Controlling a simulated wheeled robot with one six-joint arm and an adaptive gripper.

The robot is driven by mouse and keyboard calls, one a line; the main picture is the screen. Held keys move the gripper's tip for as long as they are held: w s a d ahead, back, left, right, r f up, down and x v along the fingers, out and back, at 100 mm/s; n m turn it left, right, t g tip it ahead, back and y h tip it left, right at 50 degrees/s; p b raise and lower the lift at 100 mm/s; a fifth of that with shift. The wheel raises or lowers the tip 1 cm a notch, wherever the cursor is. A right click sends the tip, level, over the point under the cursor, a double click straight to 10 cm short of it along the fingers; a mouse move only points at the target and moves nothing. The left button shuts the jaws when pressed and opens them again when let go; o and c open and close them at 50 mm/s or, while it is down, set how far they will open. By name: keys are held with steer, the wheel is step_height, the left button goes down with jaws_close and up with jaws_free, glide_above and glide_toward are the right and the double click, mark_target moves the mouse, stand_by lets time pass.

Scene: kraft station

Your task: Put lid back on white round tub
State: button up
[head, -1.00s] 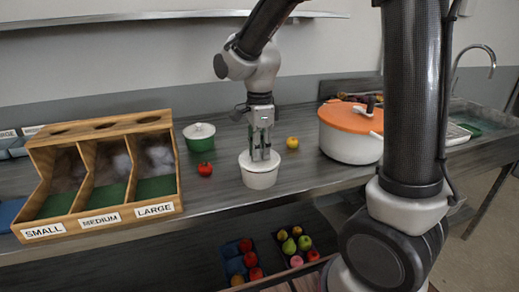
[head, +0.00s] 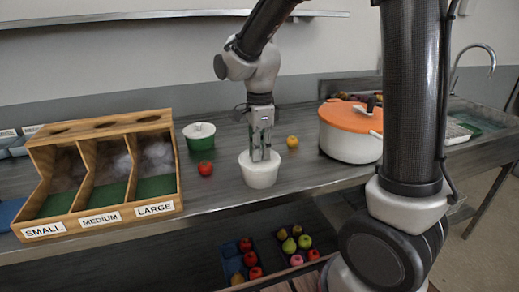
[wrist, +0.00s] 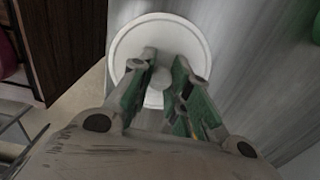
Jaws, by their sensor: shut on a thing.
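The white round tub (head: 260,176) stands upright on the counter in the head view. Its white lid (wrist: 126,50) shows as a round disc in the wrist view, and in the head view it lies at the tub's top. My gripper (head: 260,156) points straight down over the middle of the tub. Its green-padded fingers are shut on the lid's knob, and in the wrist view the fingertips (wrist: 163,70) meet near the disc's centre. The tub's wall is hidden under the lid in the wrist view. I cannot tell whether the lid's rim is fully seated.
A green tub with a white lid (head: 199,136), a red tomato (head: 206,168) and a yellow fruit (head: 292,142) stand nearby. A wooden sorting box (head: 101,172) is at left, a white pot with an orange lid (head: 350,141) at right. Fruit trays (head: 297,245) lie below.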

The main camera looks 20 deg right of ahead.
stand_by(0.3)
steer(key=o, duration=0.8)
steer(key=o, duration=0.5)
steer(key=shift+r, duration=3.5)
jaws_close()
